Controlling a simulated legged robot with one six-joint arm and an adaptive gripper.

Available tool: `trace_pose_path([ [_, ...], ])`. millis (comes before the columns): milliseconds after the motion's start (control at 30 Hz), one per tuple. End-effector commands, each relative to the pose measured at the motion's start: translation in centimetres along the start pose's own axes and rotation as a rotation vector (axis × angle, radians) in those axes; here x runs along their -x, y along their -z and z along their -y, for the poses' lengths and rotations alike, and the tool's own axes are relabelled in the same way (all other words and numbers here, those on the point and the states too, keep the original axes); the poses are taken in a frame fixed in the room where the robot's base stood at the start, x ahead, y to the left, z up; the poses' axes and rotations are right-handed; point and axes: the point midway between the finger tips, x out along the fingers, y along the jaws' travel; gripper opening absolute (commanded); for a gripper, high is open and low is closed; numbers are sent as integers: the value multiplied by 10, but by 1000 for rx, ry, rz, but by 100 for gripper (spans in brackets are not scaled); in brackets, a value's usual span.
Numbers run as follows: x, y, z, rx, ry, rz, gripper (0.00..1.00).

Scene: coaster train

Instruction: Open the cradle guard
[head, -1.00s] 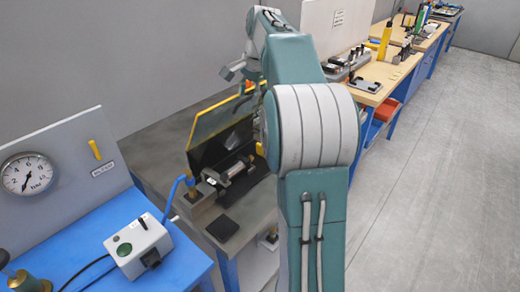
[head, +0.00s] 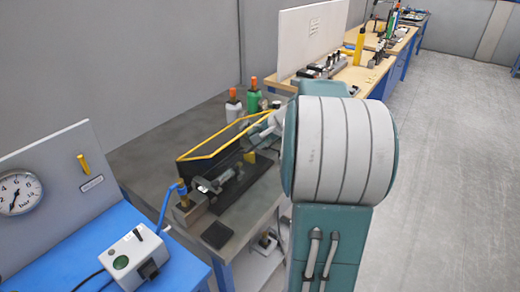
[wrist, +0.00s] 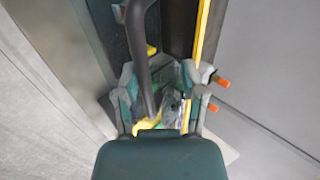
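The cradle guard (head: 205,154), a yellow-edged panel, stands hinged over the dark cradle (head: 262,172) on the grey bench. It looks raised and tilted back, its far end beside my gripper (head: 268,130). A metal cylinder part (head: 222,181) lies in the cradle. In the wrist view my gripper (wrist: 160,100) has its fingers spread apart. A dark curved bar (wrist: 138,45) passes between them, with a yellow piece (wrist: 147,125) near the palm. The guard's yellow edge (wrist: 201,35) runs just beside the right finger. I cannot tell whether the fingers touch the guard.
Bottles with orange caps, one green (head: 254,98) and one white (head: 233,108), stand behind the guard. A blue bench (head: 75,265) with a gauge (head: 20,193) and a grey switch box (head: 136,256) is at left. Clear floor (head: 450,180) lies to the right.

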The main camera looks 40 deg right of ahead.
Motion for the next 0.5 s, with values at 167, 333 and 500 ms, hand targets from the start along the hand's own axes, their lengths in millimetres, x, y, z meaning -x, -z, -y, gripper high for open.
trace_pose_path([
  [167,-7,0,-17,-5,77,0,51],
  [333,-14,0,-27,-3,135,1,51],
  [500,-16,0,-31,0,160,0,51],
])
